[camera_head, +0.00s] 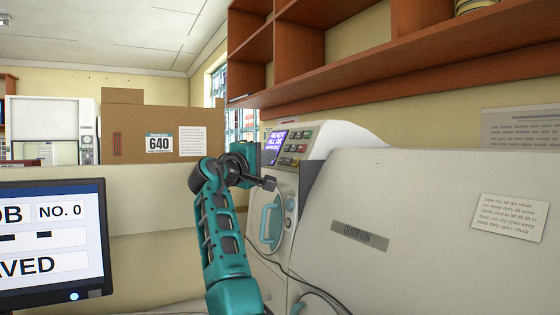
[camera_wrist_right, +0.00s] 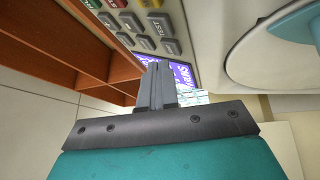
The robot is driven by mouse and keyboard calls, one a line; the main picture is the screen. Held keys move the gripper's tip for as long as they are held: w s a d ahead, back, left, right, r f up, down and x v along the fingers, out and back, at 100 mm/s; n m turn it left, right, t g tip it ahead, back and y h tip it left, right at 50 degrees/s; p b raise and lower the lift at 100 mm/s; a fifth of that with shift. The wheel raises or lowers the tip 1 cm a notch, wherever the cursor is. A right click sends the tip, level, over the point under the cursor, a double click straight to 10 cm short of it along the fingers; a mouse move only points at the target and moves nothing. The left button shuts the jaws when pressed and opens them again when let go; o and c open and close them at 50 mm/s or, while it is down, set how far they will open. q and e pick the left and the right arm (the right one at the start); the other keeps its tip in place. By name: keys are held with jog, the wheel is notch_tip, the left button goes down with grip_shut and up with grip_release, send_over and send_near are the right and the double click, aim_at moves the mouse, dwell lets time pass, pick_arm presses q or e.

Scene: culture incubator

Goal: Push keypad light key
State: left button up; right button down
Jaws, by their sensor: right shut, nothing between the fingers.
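The incubator's keypad (camera_head: 294,149) is a grey panel with small dark, red, green and yellow keys, beside a blue lit display (camera_head: 274,145). In the right wrist view, several grey keys (camera_wrist_right: 131,22) show above the fingertips, and the display (camera_wrist_right: 184,75) is partly behind the fingers. The key labels are too small or blurred to pick out the light key. My right gripper (camera_head: 270,183) is shut and empty, below the keypad in the head view. Its fingers (camera_wrist_right: 157,66) lie together in the wrist view; I cannot tell how far they are from the panel. My left gripper is out of view.
The white incubator body (camera_head: 420,210) fills the right side, with a teal handle (camera_head: 271,222) below the keypad. Wooden shelves (camera_head: 350,65) hang above. A monitor (camera_head: 50,240) stands at left, and a cardboard box (camera_head: 130,135) sits behind a low partition.

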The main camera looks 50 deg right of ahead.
jog(key=shift+s+d+f, duration=0.15)
jog(key=shift+d+f, duration=0.05)
jog(key=shift+d, duration=0.2)
dwell(0.5)
jog(key=shift+a+r+p, duration=0.2)
jog(key=shift+a+p, duration=0.2)
jog(key=shift+p, duration=0.15)
